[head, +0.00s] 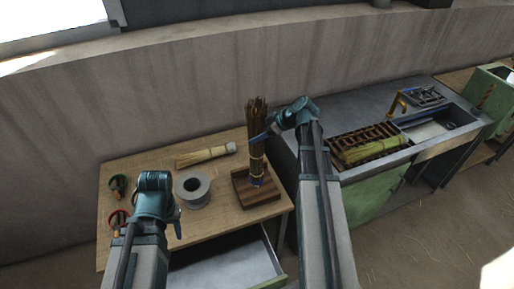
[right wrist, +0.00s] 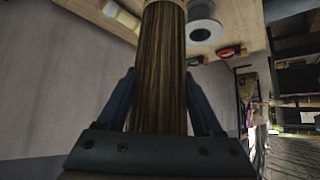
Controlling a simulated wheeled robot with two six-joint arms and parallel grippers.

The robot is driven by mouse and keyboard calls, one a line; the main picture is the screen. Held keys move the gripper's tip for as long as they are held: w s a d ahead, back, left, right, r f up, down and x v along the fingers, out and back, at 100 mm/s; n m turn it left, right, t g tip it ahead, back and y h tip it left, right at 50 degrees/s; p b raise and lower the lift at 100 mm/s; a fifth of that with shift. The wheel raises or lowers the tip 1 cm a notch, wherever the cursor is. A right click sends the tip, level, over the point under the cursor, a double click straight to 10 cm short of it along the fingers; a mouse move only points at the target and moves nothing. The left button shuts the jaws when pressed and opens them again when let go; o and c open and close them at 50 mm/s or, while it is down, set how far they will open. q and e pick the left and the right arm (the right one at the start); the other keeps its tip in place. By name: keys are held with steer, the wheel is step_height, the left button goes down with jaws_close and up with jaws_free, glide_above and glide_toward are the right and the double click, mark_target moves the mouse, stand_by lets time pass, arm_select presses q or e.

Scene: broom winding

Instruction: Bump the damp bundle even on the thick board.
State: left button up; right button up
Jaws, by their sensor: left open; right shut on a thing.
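The damp bundle (head: 257,146) is a tall brown sheaf of stalks, upright, with ragged tips at the top and pale bands lower down. Its lower end is over the thick board (head: 239,189), a dark brown block on the wooden table; I cannot tell whether it touches. My right gripper (head: 262,135) is shut on the bundle's upper part. In the right wrist view the bundle (right wrist: 163,65) runs between the fingers (right wrist: 160,105). My left gripper (head: 149,226) is open and empty above the table's front left.
A grey roll (head: 204,198) and a pale straw bundle (head: 202,156) lie left of the board. Red and green ring-shaped items (head: 117,218) sit at the left edge. A drawer (head: 240,265) stands open in front. A slatted crate (head: 340,150) holds a yellow-green bundle on the right counter.

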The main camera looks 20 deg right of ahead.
mark_target(263, 142)
steer(key=shift+f, duration=0.1)
steer(key=shift+f+b, duration=2.6)
steer(key=shift+b, duration=0.1)
step_height(263, 142, up, 6)
steer(key=p, duration=0.5)
steer(key=shift+f+p, duration=0.2)
steer(key=shift+p, duration=0.1)
steer(key=shift+f, duration=0.3)
steer(key=shift+f+b, duration=2.4)
steer(key=shift+b, duration=0.3)
steer(key=shift+c, duration=0.5)
step_height(263, 142, up, 5)
steer(key=p, duration=0.5)
steer(key=shift+r, duration=0.15)
